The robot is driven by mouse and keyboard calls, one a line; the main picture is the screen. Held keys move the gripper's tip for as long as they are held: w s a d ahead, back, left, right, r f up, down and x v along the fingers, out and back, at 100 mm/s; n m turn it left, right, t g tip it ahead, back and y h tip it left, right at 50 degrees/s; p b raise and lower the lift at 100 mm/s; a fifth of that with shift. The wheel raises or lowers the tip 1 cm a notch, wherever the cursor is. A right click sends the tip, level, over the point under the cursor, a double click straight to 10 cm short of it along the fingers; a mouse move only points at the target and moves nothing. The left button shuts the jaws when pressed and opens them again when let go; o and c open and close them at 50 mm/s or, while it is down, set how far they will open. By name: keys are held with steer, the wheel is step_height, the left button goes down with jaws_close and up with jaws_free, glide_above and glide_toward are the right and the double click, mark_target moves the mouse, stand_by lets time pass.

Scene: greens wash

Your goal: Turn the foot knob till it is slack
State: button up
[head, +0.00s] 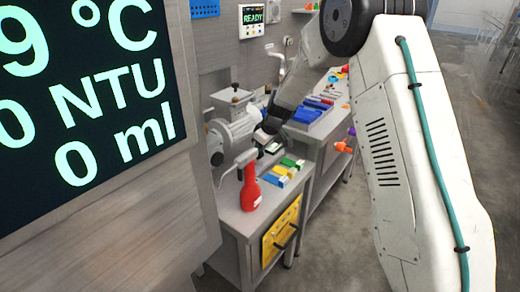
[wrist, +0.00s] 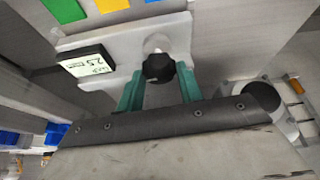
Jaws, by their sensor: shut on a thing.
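The foot knob (wrist: 158,67) is a round black knob on a short light stem, set against a pale grey block (wrist: 190,38) in the wrist view. My gripper (wrist: 159,82) has two teal fingers, one on each side of the knob, and is shut on it. I cannot tell from this view how tight or slack the knob is. In the head view my gripper is a dark shape at the bench beside the grey motor unit (head: 235,128); its fingertips and the knob cannot be made out there.
A small display (wrist: 87,62) sits left of the knob. A red spray bottle (head: 250,190) stands at the bench's near edge, close to my gripper. Blue, yellow and green blocks (head: 280,172) lie beside it. A large screen (head: 85,90) fills the left.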

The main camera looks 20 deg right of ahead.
steer(key=m+h, duration=0.1)
steer(key=m, duration=0.2)
steer(key=m+t+h, duration=0.1)
steer(key=m, duration=0.2)
steer(key=shift+a, duration=0.2)
steer(key=m+h, duration=0.1)
steer(key=m, duration=0.2)
steer(key=m+h, duration=0.1)
steer(key=m, duration=0.2)
steer(key=shift+a+m+h, duration=0.1)
steer(key=shift+m+h, duration=0.2)
steer(key=shift+h, duration=0.1)
steer(key=o, duration=1)
steer(key=shift+r, duration=0.1)
steer(key=v, duration=0.7)
steer(key=shift+r, duration=0.35)
